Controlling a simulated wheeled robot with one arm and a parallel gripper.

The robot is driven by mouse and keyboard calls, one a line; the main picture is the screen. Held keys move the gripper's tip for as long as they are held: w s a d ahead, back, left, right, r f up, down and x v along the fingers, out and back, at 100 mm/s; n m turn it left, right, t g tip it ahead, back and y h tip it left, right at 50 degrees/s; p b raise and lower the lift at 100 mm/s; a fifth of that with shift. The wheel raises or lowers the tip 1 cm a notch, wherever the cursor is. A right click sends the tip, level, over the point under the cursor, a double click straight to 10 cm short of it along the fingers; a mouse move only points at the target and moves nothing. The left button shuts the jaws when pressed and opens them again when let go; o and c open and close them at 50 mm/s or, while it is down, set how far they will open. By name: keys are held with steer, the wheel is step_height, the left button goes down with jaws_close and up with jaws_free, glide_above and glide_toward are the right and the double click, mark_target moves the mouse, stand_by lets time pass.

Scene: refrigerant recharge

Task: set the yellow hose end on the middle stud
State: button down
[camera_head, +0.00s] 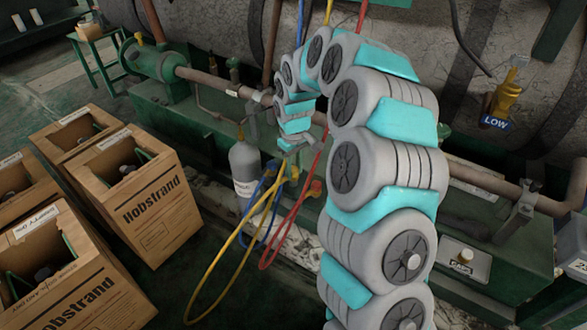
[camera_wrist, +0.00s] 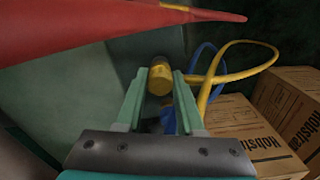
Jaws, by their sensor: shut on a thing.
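My gripper (camera_wrist: 160,84) is shut on the yellow hose end (camera_wrist: 160,76), a round yellow fitting between the two pale green fingers in the wrist view. The yellow hose (camera_wrist: 238,77) loops off to the right there. In the head view my gripper (camera_head: 291,146) hangs near a cluster of hose ends, with the yellow hose (camera_head: 216,293) looping down to the left below it. The fitting is small there and partly mixed with the other hoses. I cannot make out the middle stud in either view.
A blue hose (camera_head: 249,212) and a red hose (camera_head: 296,215) hang close by; a red shape crosses the wrist view's top. A grey cylinder (camera_head: 245,172) stands left of my gripper. Open Hobstrand cartons (camera_head: 151,207) fill the left. A pipe (camera_head: 215,82) runs behind.

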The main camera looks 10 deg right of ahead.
steer(key=shift+f, duration=0.9)
stand_by(0.6)
steer(key=shift+c, duration=2.2)
jaws_free()
step_height(320, 180, up, 8)
steer(key=shift+w+f+b, duration=0.1)
steer(key=shift+b, duration=0.3)
steer(key=shift+s+r, duration=0.2)
steer(key=shift+s, duration=0.05)
steer(key=s+r+m+g, duration=0.1)
steer(key=s+r+m, duration=0.2)
steer(key=s, duration=1.7)
steer(key=s+r+m, duration=0.2)
steer(key=s+r, duration=0.2)
steer(key=s, duration=1.6)
steer(key=shift+d+m+g, duration=0.25)
steer(key=shift+m+g, duration=0.15)
